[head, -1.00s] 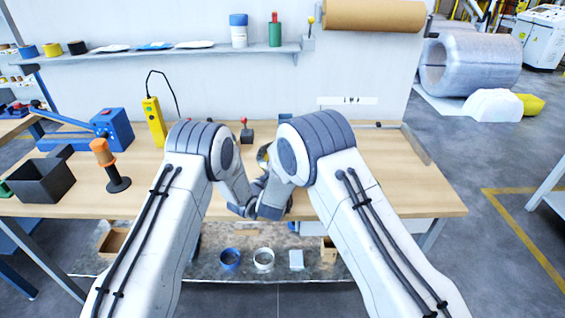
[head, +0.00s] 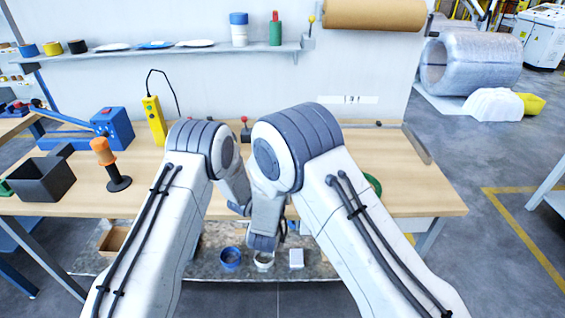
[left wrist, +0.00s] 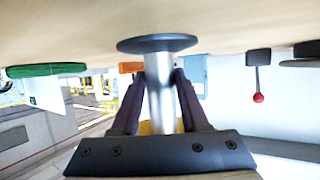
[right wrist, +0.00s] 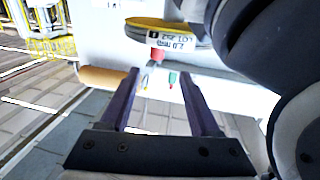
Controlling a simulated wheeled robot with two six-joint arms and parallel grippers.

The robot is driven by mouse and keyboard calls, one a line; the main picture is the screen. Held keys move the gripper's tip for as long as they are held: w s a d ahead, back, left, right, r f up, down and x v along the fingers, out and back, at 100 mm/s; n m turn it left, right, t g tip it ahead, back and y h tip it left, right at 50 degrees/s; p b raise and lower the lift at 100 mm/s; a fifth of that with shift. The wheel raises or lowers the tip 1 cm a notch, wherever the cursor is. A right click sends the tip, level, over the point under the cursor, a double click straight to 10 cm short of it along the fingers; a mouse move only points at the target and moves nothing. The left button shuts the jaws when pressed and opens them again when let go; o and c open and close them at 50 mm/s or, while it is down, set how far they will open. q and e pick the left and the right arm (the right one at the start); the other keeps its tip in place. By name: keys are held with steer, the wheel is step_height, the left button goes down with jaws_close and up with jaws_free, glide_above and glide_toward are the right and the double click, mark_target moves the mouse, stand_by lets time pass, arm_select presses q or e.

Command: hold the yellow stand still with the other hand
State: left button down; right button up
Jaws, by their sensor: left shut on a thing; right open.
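In the left wrist view the stand shows as a silver post on a dark round base (left wrist: 157,43), with a patch of yellow low between the fingers. My left gripper (left wrist: 158,76) is shut on the post, one finger on each side. In the right wrist view a yellow-edged disc with a white label (right wrist: 172,36) is at the top, partly cut off by dark parts of an arm. In the head view my arms hide the stand and both sets of fingertips.
A green ring (head: 374,184) lies on the wooden table (head: 415,190), partly behind my right arm. To the left are an orange-topped tool on a dark base (head: 104,153), a dark bin (head: 42,180) and a yellow control box (head: 154,118). The table's right side is mostly clear.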

steer(key=w+r+n+t+y, duration=0.1)
steer(key=w+r+n+y, duration=0.1)
steer(key=w+n, duration=0.1)
steer(key=w+a+r+n+y, duration=0.1)
steer(key=w+n+y, duration=0.2)
steer(key=n, duration=0.1)
steer(key=w+a+r+n+t+y, duration=0.1)
steer(key=w+r+n+y, duration=0.1)
steer(key=w+n+y, duration=0.1)
steer(key=shift+w+a+r+n+t, duration=0.3)
steer(key=shift+w+n, duration=0.15)
steer(key=shift+n, duration=0.15)
steer(key=w+d+r+n+g+y, duration=0.2)
steer(key=w+r+n+g+y, duration=0.15)
steer(key=n+y, duration=0.95)
steer(key=s+d+f+n+g, duration=0.2)
steer(key=d+f+n+g, duration=0.4)
steer(key=n, duration=0.9)
steer(key=s+d+f+n+g, duration=0.25)
steer(key=d+n+g, duration=0.55)
steer(key=n, duration=0.6)
steer(key=a, duration=0.3)
steer(key=w+a, duration=0.1)
steer(key=a, duration=0.3)
steer(key=w+a, duration=0.1)
steer(key=a, duration=0.3)
steer(key=shift+w+f, duration=0.2)
steer(key=shift+f, duration=0.2)
jaws_close()
